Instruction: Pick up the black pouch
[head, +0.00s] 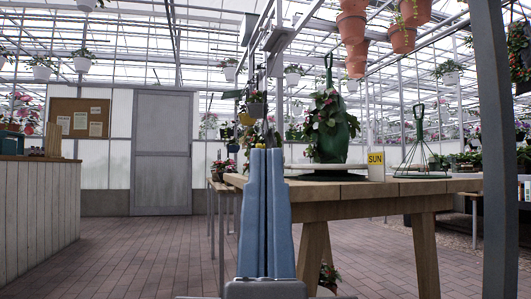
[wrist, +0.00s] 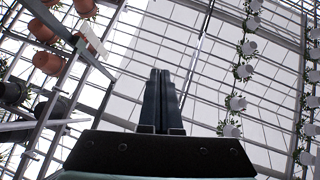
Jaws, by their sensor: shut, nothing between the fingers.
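I do not see a black pouch in either view. My gripper (wrist: 160,75) is shut and empty in the wrist view, its two dark fingers side by side. It points up toward the glass roof, with only roof bars and hanging pots beyond it.
A wooden table (head: 340,190) at right holds a green planter (head: 331,145), a yellow SUN sign (head: 376,166) and a wire stand (head: 420,140). A wooden counter (head: 38,205) stands left, a grey door (head: 161,155) behind. Brick floor (head: 140,255) at left is clear.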

